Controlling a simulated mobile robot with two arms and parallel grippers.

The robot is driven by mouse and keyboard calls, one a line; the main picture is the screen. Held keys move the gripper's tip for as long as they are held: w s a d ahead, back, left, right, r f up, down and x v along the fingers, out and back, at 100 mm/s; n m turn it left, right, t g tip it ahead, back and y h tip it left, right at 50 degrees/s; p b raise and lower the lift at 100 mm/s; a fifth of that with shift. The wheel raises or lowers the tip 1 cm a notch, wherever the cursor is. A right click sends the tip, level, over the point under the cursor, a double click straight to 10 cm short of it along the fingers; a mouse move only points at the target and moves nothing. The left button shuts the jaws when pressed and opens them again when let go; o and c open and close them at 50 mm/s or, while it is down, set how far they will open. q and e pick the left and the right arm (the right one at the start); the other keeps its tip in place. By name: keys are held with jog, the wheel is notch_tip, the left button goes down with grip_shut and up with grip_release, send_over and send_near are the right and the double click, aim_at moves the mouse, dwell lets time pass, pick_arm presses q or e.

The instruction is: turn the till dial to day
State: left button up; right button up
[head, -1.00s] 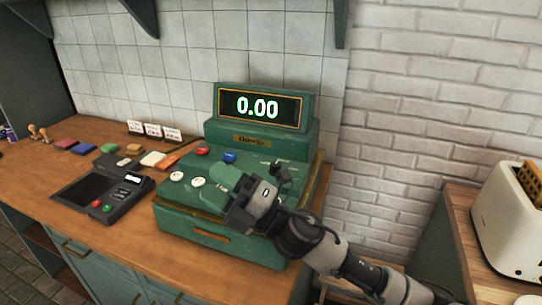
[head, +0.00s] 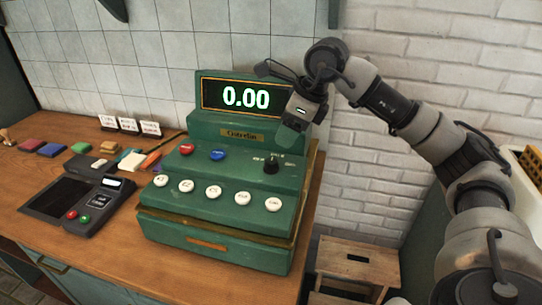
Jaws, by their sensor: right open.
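The green till (head: 215,232) stands on the wooden counter, its display reading 0.00. The till dial (head: 271,166) is a small black knob on the right of the sloped top. Small markings sit around it, too small to read, and I cannot tell which one it points to. My right gripper (head: 288,135) is open, above and slightly right of the dial and apart from it, pointing down in front of the till's upper housing. Nothing shows between its fingers. My left gripper is not in view.
Red (head: 186,149) and blue (head: 217,155) buttons and a row of white buttons (head: 213,192) lie near the dial. A card terminal (head: 92,208) stands left of the till. A white-brick wall (head: 390,150) and a low wooden stool (head: 355,265) are at the right.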

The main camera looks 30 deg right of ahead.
aim_at(272, 161)
jog(key=p+x, duration=0.1)
jog(key=x, duration=0.8)
jog(key=shift+a+f, duration=0.1)
jog(key=shift+a, duration=0.05)
jog(key=shift+c, duration=0.5)
jog(key=c, duration=0.8)
